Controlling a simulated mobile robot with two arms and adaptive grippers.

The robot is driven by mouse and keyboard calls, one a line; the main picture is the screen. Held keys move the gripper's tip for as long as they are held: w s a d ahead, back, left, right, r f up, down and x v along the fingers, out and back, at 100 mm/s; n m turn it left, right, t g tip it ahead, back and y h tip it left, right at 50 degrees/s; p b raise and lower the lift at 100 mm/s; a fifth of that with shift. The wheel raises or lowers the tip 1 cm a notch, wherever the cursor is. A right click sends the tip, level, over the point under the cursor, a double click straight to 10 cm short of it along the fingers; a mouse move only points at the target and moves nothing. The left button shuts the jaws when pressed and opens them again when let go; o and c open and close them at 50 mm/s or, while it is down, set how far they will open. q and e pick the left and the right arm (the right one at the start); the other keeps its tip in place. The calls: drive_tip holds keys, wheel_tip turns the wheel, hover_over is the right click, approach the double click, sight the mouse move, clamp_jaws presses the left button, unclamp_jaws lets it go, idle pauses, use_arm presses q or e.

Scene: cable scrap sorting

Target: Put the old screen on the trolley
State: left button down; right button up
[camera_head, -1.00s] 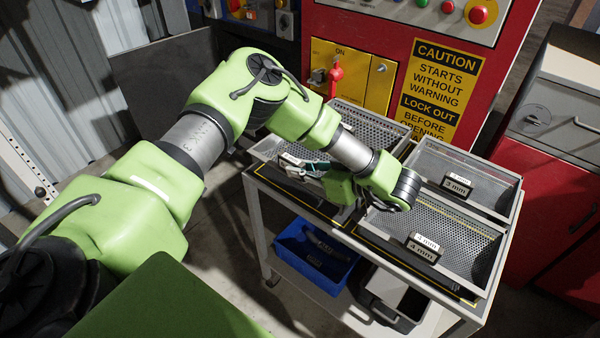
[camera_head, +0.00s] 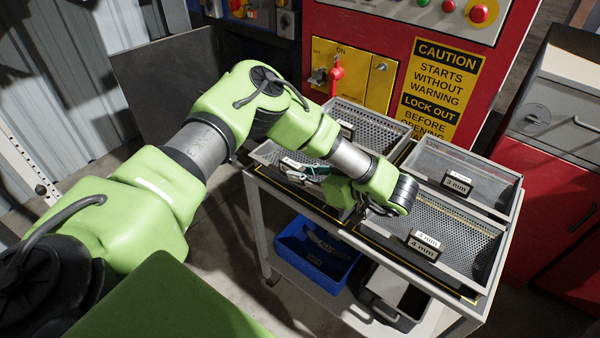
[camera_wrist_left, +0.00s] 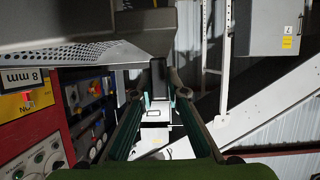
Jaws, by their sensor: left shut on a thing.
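The old screen appears to be the grey perforated metal tray (camera_head: 268,152) at the left front of the trolley top, partly hidden behind my arm. In the left wrist view my fingertips (camera_wrist_left: 158,95) close at the corner of a grey sheet; the perforated metal (camera_wrist_left: 80,53) spreads to the upper left. The trolley (camera_head: 257,225) is a light grey frame with yellow-lined dark edges. The screen is over or on its top; contact is hidden. My right gripper is not in view.
Other perforated trays share the top: one labelled 3 mm (camera_head: 480,180) and one labelled 4 mm (camera_head: 455,235). A blue bin (camera_head: 290,255) and a grey bin (camera_head: 400,318) stand on the lower shelf. A red machine (camera_head: 400,30) stands close behind, red cabinets at right.

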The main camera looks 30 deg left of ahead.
use_arm(q)
drive_tip(key=c, duration=2)
unclamp_jaws()
drive_tip(key=shift+s+f, duration=0.35)
drive_tip(key=shift+f, duration=0.2)
drive_tip(key=shift+r+p, duration=0.35)
drive_tip(key=shift+r, duration=0.05)
drive_tip(key=shift+w+d+r, duration=0.25)
drive_tip(key=v, duration=0.6)
drive_tip(key=shift+w+r, duration=0.15)
drive_tip(key=shift+d+r, duration=0.2)
drive_tip(key=shift+d, duration=0.25)
